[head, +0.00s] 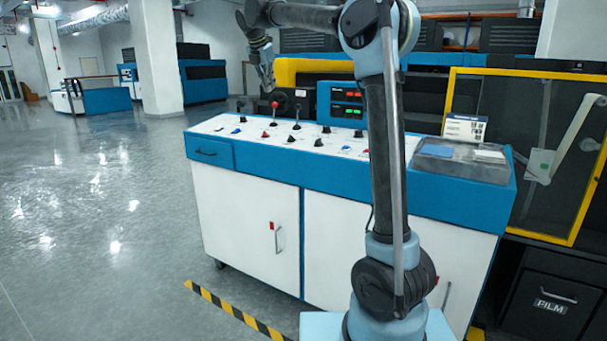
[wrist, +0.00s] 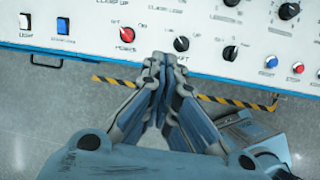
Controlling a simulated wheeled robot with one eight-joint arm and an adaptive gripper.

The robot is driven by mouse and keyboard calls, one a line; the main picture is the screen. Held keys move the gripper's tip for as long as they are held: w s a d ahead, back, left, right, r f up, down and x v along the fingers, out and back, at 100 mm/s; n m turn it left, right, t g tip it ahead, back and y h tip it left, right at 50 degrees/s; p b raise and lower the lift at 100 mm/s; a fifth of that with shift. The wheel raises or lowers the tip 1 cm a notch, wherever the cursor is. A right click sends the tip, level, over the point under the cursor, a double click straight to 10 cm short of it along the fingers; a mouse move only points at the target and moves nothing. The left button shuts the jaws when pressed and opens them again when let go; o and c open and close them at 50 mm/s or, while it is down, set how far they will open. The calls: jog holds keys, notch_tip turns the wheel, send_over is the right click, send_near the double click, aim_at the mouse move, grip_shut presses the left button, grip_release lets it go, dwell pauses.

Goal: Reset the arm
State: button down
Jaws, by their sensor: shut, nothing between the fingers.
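My arm rises in front of the control console in the head view and bends over to the left at the top. My gripper (head: 268,85) hangs pointing down above the back left part of the console (head: 240,234). In the wrist view my gripper (wrist: 160,62) has its fingertips together with nothing between them. I cannot tell from the pictures whether the fingers touch anything.
The console top carries several knobs, buttons and a red-topped lever (head: 274,105). A clear-lidded box (head: 462,163) sits at its right end. A yellow-framed machine door (head: 530,150) stands at the right. Black-yellow floor tape (head: 235,312) runs in front; open floor lies left.

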jog(key=s+d+f+m+g, duration=0.1)
jog(key=s+d+f+m, duration=0.6)
jog(key=s+d, duration=0.35)
jog(key=s+d+f+m+g, duration=0.1)
jog(key=s+d+f+m, duration=0.5)
jog(key=s+d, duration=0.45)
jog(key=s+d+f+m, duration=0.3)
jog(key=s+f+m, duration=0.2)
jog(key=s+f, duration=0.3)
jog(key=s+d+f+m+y, duration=0.1)
jog(key=s+d+f+m, duration=0.3)
jog(key=s+f, duration=0.4)
jog(key=s+d+f+m+g+y, duration=0.1)
jog(key=s+d+f+m, duration=0.3)
jog(key=f, duration=0.8)
jog(key=s+m, duration=0.2)
jog(key=s, duration=0.2)
jog(key=shift+s+f+m, duration=0.15)
jog(key=shift+m, duration=0.25)
jog(key=shift+d, duration=0.1)
